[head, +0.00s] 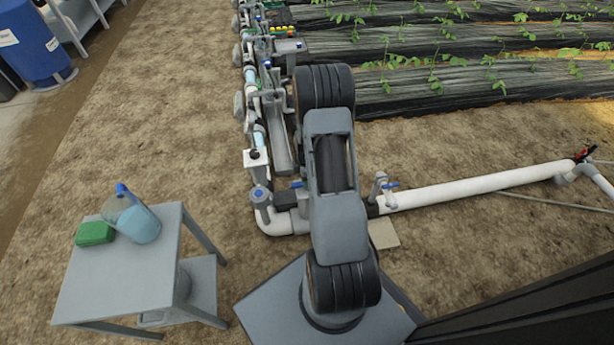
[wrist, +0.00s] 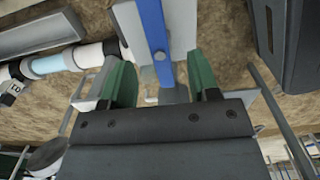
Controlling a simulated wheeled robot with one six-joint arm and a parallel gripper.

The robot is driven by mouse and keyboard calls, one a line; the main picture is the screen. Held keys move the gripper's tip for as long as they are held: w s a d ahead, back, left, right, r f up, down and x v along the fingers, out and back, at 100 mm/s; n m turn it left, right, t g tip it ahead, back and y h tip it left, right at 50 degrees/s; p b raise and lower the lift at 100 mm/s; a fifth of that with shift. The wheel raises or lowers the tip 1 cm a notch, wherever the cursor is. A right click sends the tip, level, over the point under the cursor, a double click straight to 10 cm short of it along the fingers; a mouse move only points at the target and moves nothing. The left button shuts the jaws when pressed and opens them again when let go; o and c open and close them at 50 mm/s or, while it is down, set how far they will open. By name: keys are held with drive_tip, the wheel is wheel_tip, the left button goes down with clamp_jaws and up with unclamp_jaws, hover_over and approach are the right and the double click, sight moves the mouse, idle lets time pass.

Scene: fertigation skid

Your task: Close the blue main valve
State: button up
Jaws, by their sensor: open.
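In the wrist view my gripper (wrist: 160,80) is open, with its two green fingers apart. A long blue lever (wrist: 152,28) runs down from the top edge, and its lower end with a round bolt lies between the fingers in the picture. I see gaps on both sides of it; whether it is between them in depth I cannot tell. In the head view my arm hides the gripper. Small blue handles show on the pipework, one right of my arm (head: 389,185) and one just left of it (head: 297,184). I cannot tell which is the lever in the wrist view.
A white pipe (head: 480,188) runs right to a red-handled valve (head: 584,154). The pipe line (head: 250,100) runs away at the left of my arm. Bare soil lies left of it.

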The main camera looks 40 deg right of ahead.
drive_tip(key=shift+f, duration=0.2)
drive_tip(key=shift+f+b, duration=1.6)
drive_tip(key=shift+f, duration=0.5)
drive_tip(key=c, duration=0.9)
drive_tip(key=m, duration=0.4)
drive_tip(key=shift+r, duration=0.1)
drive_tip(key=shift+c, duration=0.2)
drive_tip(key=m, duration=0.5)
drive_tip(key=shift+p, duration=0.4)
drive_tip(key=m, duration=0.5)
drive_tip(key=shift+m, duration=0.3)
drive_tip(key=shift+o, duration=0.2)
drive_tip(key=m, duration=0.4)
drive_tip(key=shift+m, duration=0.4)
